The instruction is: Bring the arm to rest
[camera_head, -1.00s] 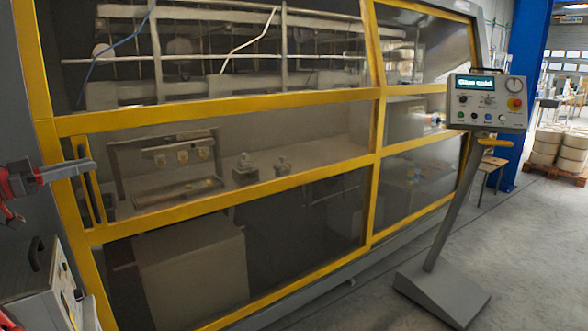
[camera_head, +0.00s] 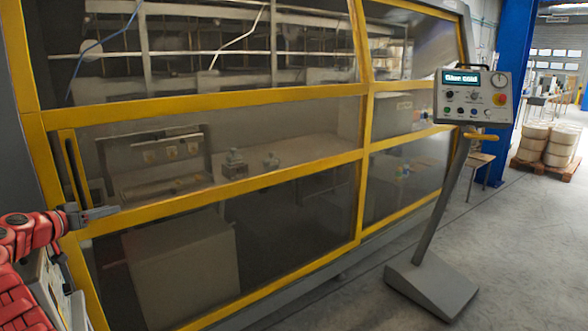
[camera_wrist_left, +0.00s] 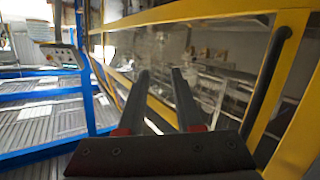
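My left arm, red with a grey gripper (camera_head: 112,211), comes in at the left edge of the head view. The gripper appears in front of the yellow-framed guard door, just below the lower end of its dark vertical handle (camera_head: 75,170). In the left wrist view, the two dark fingers of this gripper (camera_wrist_left: 160,72) stand apart with nothing between them. The handle also shows in that view (camera_wrist_left: 266,80), to the right of the fingers and apart from them. My right gripper is in neither view.
The case packer's yellow frame (camera_head: 200,104) and clear panels fill the left and middle. A control panel (camera_head: 473,97) reading "Glue cold" stands on a slanted post with a grey foot (camera_head: 432,289). Open floor (camera_head: 520,240) lies to the right. White drums (camera_head: 547,143) stand on a pallet behind.

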